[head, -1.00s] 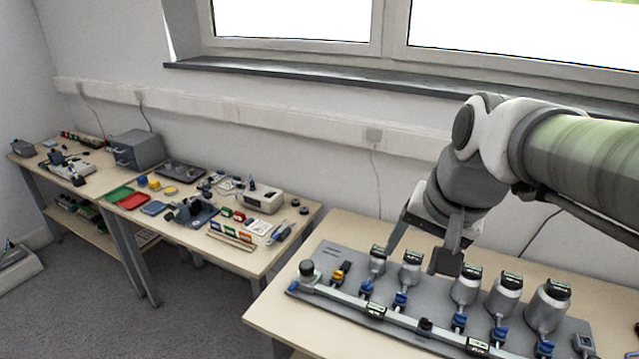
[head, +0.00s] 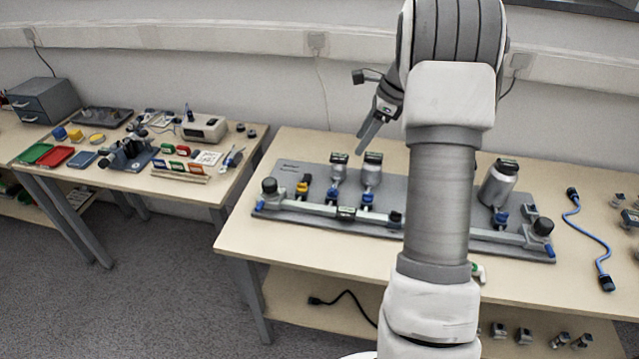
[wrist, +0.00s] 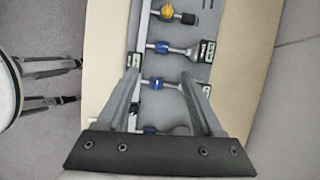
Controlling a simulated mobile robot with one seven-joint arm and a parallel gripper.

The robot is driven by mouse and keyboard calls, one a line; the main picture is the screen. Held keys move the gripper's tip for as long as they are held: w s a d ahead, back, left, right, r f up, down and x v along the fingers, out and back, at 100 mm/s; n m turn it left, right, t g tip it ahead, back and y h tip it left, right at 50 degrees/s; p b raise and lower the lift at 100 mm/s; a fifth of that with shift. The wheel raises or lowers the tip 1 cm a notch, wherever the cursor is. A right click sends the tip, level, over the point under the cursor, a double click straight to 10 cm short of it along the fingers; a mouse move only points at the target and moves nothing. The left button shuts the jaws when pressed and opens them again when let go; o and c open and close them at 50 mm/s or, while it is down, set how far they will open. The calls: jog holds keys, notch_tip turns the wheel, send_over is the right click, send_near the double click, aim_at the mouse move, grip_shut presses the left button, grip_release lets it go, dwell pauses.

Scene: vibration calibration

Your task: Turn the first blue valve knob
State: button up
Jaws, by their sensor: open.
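The grey board (head: 290,172) carries a row of valves with blue knobs and silver canisters. The first blue knob (head: 332,194) sits beside the yellow knob (head: 301,189) near the board's left end; it also shows in the wrist view (wrist: 163,47). A second blue knob (head: 367,199) is to its right. My gripper (head: 367,133) is open and empty above the back of the board. In the wrist view, the second knob (wrist: 157,84) appears between my open fingers (wrist: 160,78), and the first lies just past the tips. My arm hides the valves in the middle of the board.
A silver canister (head: 497,187) and another blue knob (head: 500,217) stand right of my arm. A blue cable (head: 580,227) lies on the right of the table. The left table (head: 130,178) holds trays and small parts. A wall duct runs behind.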

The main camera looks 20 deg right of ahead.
jog(key=f, duration=0.2)
jog(key=b, duration=0.3)
send_near(333, 188)
jog(key=shift+m, duration=0.4)
jog(key=x, duration=0.8)
jog(key=shift+a+f, duration=0.1)
jog(key=shift+f, duration=0.3)
grip_shut()
